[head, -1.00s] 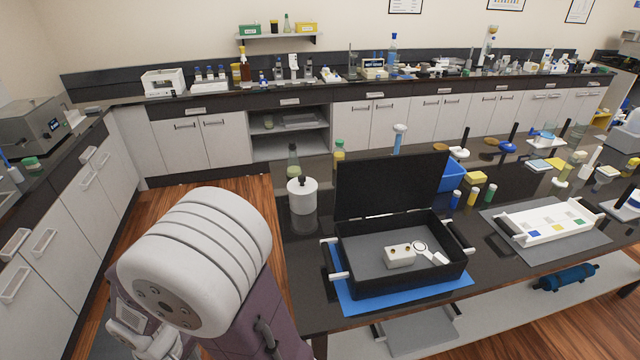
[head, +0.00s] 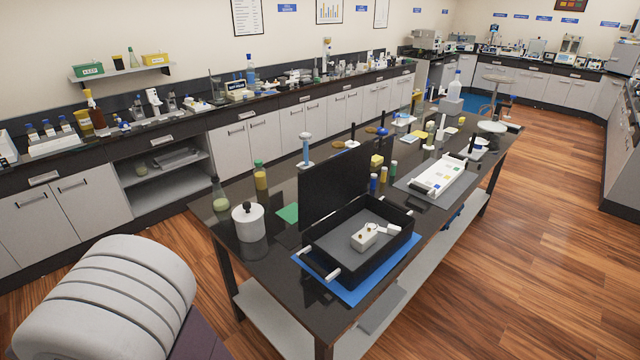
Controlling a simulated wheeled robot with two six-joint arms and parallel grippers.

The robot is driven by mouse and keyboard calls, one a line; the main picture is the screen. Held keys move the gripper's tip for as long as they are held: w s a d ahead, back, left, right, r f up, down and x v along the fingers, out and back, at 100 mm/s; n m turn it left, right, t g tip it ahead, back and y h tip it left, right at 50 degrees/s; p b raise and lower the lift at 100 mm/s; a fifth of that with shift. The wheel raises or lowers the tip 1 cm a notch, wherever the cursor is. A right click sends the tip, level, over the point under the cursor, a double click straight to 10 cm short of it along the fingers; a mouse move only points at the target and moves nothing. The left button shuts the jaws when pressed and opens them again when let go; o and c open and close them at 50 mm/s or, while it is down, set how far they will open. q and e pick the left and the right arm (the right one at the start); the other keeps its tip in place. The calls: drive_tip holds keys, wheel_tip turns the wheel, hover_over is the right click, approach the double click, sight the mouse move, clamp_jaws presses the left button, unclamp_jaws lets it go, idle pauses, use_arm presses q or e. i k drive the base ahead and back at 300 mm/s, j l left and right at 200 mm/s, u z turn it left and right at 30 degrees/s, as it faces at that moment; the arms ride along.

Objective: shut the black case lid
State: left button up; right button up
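The black case (head: 372,262) sits on a blue mat (head: 341,288) at the near end of the dark table. Its lid (head: 333,187) stands open, upright at the back of the case. Inside lie a small white block (head: 364,237) with round fittings on top and a white piece beside it. White handles show on the case's outer sides. Neither gripper is in view; only a white, rounded part of my own body shows at the lower left.
A white round jar (head: 249,222) and a flask (head: 220,194) stand left of the lid. Several small bottles and a white tray (head: 441,177) on a grey mat are to the right. Open wooden floor (head: 530,270) lies right of the table.

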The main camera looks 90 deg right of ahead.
sight(324, 187)
drive_tip(key=i+l+z, duration=0.2)
drive_tip(key=i+z, duration=0.25)
drive_tip(key=i+l+z, duration=0.15)
drive_tip(key=z, duration=0.3)
drive_tip(key=i+z, duration=0.45)
drive_tip(key=i+j+z, duration=0.2)
drive_tip(key=z, duration=0.25)
drive_tip(key=i+j+z, duration=0.3)
drive_tip(key=z, duration=0.15)
drive_tip(key=i+z, duration=0.15)
drive_tip(key=z, duration=0.3)
drive_tip(key=i+j+z, duration=0.15)
drive_tip(key=z, duration=0.25)
drive_tip(key=i+j+z, duration=0.15)
drive_tip(key=z, duration=0.3)
drive_tip(key=i+j+z, duration=0.1)
drive_tip(key=z, duration=0.35)
drive_tip(key=j+z, duration=0.4)
drive_tip(key=i+j+z, duration=0.1)
drive_tip(key=z, duration=0.35)
drive_tip(key=j, duration=0.1)
